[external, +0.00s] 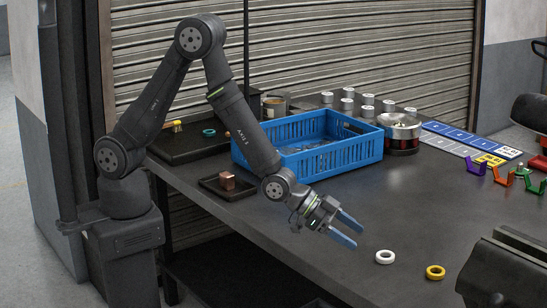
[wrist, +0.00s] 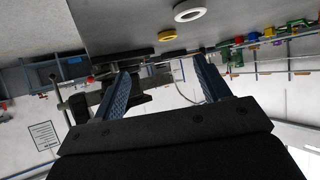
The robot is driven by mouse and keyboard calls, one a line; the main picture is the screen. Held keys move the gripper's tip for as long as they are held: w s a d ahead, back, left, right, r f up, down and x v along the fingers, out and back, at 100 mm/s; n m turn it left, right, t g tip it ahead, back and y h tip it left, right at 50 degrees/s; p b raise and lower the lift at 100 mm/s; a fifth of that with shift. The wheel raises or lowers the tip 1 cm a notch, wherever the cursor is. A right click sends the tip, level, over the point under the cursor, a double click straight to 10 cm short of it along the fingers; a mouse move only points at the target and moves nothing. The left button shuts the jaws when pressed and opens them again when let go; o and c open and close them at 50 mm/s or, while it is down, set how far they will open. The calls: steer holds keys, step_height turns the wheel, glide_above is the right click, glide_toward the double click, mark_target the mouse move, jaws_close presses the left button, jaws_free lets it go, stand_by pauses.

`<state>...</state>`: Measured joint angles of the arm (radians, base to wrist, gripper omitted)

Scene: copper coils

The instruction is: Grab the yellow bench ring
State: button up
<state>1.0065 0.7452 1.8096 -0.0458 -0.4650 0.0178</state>
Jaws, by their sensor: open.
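The yellow bench ring (external: 435,278) lies flat near the front edge of the dark table, left of the vise. It also shows small in the wrist view (wrist: 167,39), near the top, beyond the fingertips. A white ring (external: 385,262) lies to its left; in the wrist view the white ring (wrist: 190,19) is at the top edge. My gripper (external: 352,231) is open and empty, with its blue fingers spread above the table, left of both rings. In the wrist view my gripper (wrist: 161,63) has nothing between its fingers.
A dark vise (external: 508,268) stands close right of the yellow ring. A blue crate (external: 335,161) is behind my gripper. Colored brackets (external: 501,176) stand at the right. A small tray (external: 222,194) holds a copper block. The table between crate and rings is clear.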

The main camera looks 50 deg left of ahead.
steer(key=w+d+r+g+y, duration=0.25)
steer(key=w+d, duration=0.45)
steer(key=d, duration=0.4)
steer(key=g+y, duration=0.2)
steer(key=y, duration=0.3)
glide_toward(435, 272)
steer(key=shift+w+a+f+g, duration=0.15)
steer(key=shift+w+f, duration=0.15)
steer(key=shift+f, duration=0.3)
steer(key=shift+w+f+g, duration=0.1)
steer(key=shift+w+f, duration=0.2)
steer(key=shift+f, duration=0.35)
steer(key=shift+w+x, duration=0.2)
steer(key=shift+x, duration=2.55)
steer(key=c, duration=1.1)
steer(key=shift+r, duration=0.1)
